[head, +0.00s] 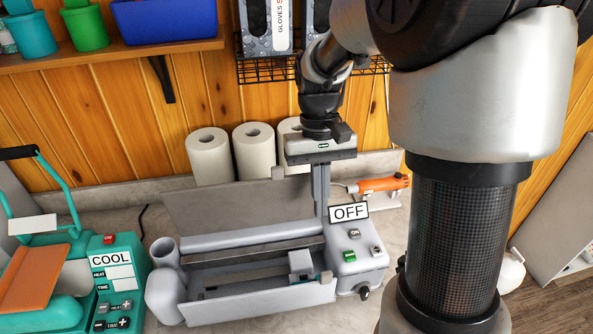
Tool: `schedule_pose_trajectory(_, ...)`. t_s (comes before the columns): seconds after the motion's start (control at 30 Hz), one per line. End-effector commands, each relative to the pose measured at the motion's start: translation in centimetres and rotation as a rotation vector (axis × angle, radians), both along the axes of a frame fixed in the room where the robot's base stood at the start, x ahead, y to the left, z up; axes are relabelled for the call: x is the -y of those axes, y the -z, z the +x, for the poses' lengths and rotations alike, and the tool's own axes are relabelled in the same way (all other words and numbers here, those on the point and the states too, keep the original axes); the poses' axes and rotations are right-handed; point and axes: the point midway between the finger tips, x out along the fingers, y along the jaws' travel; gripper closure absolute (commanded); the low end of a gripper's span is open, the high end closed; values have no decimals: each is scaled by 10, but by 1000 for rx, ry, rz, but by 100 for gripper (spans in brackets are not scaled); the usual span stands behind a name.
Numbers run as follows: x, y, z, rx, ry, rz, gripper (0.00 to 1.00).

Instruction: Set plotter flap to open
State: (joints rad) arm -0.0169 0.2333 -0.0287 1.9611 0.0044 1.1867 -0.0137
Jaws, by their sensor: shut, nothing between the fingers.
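The plotter (240,298) is a grey machine on the counter, with a sign reading OFF (349,212) above its right end. Its flap (225,208) is a flat grey panel that stands raised along the back and leans away from the trough, which lies uncovered. A small carriage (301,264) sits in the trough near its right end. My gripper (321,208) points down at the right end of the flap, its fingers together and empty. Whether the fingers touch the flap I cannot tell. The flap's right edge is partly hidden behind the fingers.
A teal heat press (105,295) marked COOL stands at the left. White rolls (210,155) stand behind the flap against the wall. An orange tool (384,184) lies right of my gripper. A shelf (95,60) and a wire basket (270,72) hang above.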

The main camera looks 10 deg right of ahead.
Motion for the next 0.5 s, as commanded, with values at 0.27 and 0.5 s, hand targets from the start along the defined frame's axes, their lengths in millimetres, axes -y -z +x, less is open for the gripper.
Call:
schedule_pose_trajectory(0.27, 0, 33, -8, -12, 0, 0, 100)
schedule_pose_trajectory(0.5, 0, 84, -21, -12, 0, 0, 100)
